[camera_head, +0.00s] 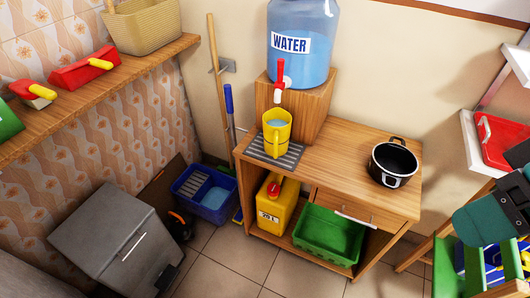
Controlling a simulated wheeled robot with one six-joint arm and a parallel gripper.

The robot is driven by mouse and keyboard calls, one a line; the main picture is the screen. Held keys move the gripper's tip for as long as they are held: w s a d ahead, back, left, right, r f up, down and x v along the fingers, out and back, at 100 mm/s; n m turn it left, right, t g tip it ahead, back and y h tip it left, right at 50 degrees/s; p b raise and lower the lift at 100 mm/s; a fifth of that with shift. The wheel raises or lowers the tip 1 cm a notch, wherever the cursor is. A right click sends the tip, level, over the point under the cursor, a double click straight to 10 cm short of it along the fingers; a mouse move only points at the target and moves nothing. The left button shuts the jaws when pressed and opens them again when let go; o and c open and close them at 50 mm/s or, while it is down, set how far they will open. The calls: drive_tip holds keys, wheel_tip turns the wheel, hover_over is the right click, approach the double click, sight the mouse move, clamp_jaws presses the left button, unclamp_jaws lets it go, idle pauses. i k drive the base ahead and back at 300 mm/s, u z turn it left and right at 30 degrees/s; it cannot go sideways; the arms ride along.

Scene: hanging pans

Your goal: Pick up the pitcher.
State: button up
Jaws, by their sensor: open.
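The yellow pitcher (277,131) stands upright on a grey slatted drip tray (262,153) on the left side of a wooden cabinet top. It sits under the red-and-white tap of the water dispenser, with its opening facing up and water visible inside. Part of my arm, teal and dark, shows at the right edge, well apart from the pitcher. I cannot make out my gripper's fingers in this view. Nothing is seen touching the pitcher except the tray beneath it.
The blue water dispenser (302,45) stands on a wooden block (310,105) behind the pitcher. A black pot (393,163) sits on the right of the cabinet top (340,150); the wood between is clear. A yellow jerrycan (277,203) and green bin (329,235) are below.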

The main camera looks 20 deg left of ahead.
sight(277, 121)
drive_tip(key=u, duration=0.6)
drive_tip(key=i, duration=0.85)
drive_tip(key=z, duration=0.65)
